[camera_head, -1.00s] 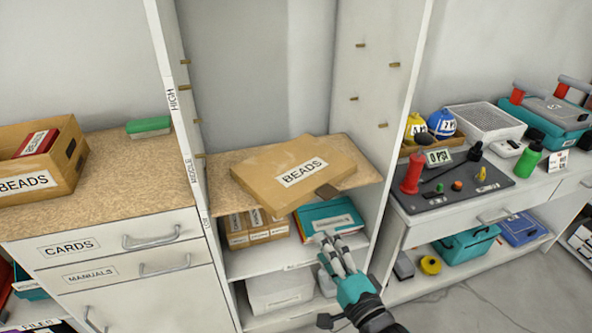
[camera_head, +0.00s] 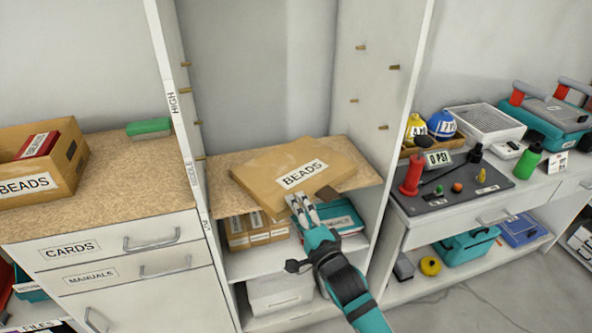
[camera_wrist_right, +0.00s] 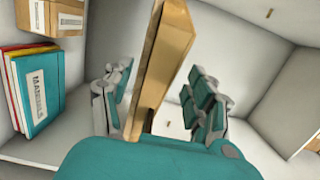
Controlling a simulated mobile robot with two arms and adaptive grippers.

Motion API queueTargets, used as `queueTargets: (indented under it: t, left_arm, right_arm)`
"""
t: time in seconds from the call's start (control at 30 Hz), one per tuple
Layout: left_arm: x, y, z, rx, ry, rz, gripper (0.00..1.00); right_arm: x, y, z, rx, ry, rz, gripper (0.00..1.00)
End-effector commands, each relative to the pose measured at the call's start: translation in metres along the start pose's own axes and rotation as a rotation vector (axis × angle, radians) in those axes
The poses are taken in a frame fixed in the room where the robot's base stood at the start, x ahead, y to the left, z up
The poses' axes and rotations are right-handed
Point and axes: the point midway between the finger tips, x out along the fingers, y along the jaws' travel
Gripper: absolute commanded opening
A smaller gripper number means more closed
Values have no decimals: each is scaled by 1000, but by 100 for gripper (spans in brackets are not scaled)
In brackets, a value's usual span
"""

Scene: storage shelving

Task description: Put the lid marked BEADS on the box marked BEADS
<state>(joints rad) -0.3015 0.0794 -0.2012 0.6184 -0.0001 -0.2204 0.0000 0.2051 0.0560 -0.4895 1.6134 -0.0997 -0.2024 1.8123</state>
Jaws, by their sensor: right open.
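The cardboard lid marked BEADS (camera_head: 265,165) lies flat on the middle shelf of the cabinet, turned at an angle, with its front edge overhanging the shelf. The open box marked BEADS (camera_head: 68,150) stands on the left counter with a red item inside. My right gripper (camera_head: 300,205) is at the front edge of the lid. In the right wrist view the gripper (camera_wrist_right: 160,105) is open, with its fingers on either side of the lid's edge (camera_wrist_right: 168,62) and gaps showing beside it. My left gripper is not in view.
The middle shelf (camera_head: 368,177) has a dark tab near the lid's corner. Below it are small cartons (camera_head: 258,228) and teal binders (camera_head: 345,215). A green block (camera_head: 149,127) sits at the counter's back. The cabinet's right wall (camera_head: 372,80) stands beside the shelf.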

Motion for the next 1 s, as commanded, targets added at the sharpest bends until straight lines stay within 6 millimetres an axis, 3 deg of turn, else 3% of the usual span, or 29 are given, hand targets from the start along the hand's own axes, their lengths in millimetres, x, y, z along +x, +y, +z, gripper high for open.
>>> queueTargets:
  t: [0.2,0.63,1.0]
  left_arm:
    - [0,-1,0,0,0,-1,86]
    - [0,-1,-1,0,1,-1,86]
    - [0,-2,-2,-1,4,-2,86]
  right_arm:
    - [0,0,0,1,0,1,55]
    - [0,0,0,1,0,1,0]
    - [0,-5,0,0,1,-2,0]
